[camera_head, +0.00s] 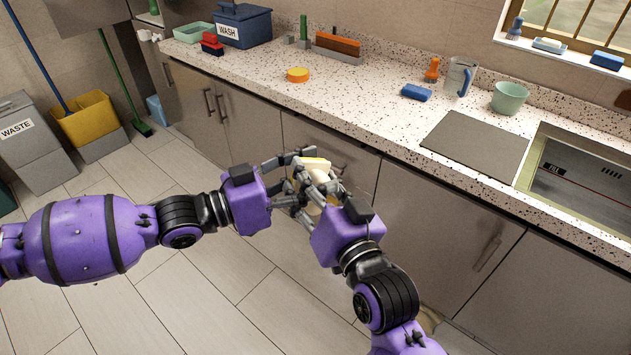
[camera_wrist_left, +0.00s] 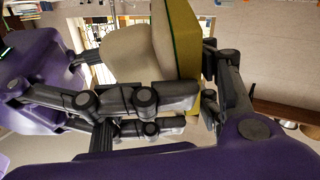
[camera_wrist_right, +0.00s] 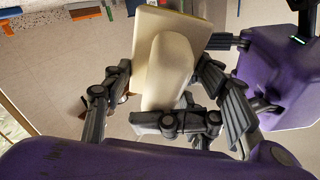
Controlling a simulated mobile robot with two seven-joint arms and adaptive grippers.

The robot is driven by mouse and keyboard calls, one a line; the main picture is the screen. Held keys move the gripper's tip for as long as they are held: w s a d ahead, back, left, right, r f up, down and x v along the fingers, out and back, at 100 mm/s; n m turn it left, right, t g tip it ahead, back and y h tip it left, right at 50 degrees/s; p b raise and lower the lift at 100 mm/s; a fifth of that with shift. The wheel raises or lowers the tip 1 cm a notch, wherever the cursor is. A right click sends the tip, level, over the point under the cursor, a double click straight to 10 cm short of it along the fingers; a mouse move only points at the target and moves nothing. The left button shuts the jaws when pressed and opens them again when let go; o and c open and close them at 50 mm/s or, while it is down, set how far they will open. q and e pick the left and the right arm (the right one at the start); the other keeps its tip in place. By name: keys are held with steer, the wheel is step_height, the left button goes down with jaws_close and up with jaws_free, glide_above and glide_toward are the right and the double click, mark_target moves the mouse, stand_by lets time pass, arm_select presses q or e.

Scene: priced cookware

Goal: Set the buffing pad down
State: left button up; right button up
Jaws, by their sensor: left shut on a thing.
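The buffing pad (camera_head: 315,164), a block with a cream handle and a yellow layer, is held in the air between my two hands, in front of the counter. The left wrist view shows its yellow side (camera_wrist_left: 187,55); the right wrist view shows the cream handle (camera_wrist_right: 168,70) on a pale plate. My left gripper (camera_head: 290,178) is shut on the pad. My right gripper (camera_head: 318,188) has its fingers spread on both sides of the handle, and it looks open. Fingers of both hands overlap, hiding part of the pad.
A blue block (camera_head: 416,92), a glass jug (camera_head: 459,77), a green bowl (camera_head: 509,97) and a grey mat (camera_head: 476,145) stand to the right, near the sink (camera_head: 580,190). A blue WASH bin (camera_head: 242,25) stands at the back left.

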steer(key=shift+c, duration=1.3)
arm_select(q)
steer(key=o, duration=1.4)
arm_select(e)
steer(key=shift+c, duration=1.2)
arm_select(q)
steer(key=shift+a, duration=0.1)
